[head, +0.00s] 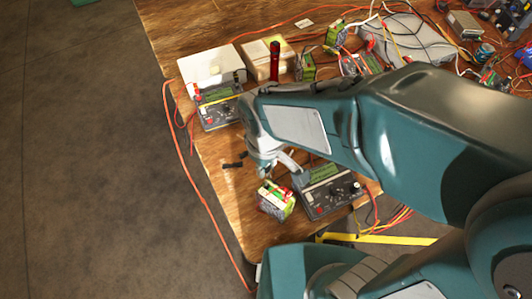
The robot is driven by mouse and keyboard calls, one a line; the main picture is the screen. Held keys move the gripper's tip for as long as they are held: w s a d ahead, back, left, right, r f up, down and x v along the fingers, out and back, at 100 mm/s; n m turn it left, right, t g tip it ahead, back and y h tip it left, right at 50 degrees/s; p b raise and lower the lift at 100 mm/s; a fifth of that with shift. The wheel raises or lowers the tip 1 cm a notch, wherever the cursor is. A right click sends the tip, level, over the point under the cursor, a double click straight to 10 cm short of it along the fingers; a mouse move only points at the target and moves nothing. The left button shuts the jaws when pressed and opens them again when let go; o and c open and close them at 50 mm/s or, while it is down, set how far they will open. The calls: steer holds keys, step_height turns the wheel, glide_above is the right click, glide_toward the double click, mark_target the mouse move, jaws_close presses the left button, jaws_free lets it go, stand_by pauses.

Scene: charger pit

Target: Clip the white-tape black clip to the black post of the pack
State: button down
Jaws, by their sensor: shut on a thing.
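The pack (276,201), a small block with green and dark sides and a pale top, stands on the wooden table near its front left edge. Something red (284,190) shows on its top; its posts are too small to tell apart. My gripper (268,170) is just above and behind the pack, pointing down. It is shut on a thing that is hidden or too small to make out. Small black pieces (234,163) lie on the table to the left of my gripper. I cannot make out white tape on any clip.
A dark charger (331,193) stands right beside the pack. Another charger (219,110) stands farther back, by a white box (212,66) and a cardboard box (266,62). Cables crowd the back right. An orange cable (190,181) runs down off the left edge.

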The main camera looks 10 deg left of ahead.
steer(key=shift+f, duration=3)
steer(key=shift+f, duration=0.15)
steer(key=c, duration=0.5)
jaws_free()
steer(key=shift+o, duration=1)
steer(key=shift+r, duration=3.75)
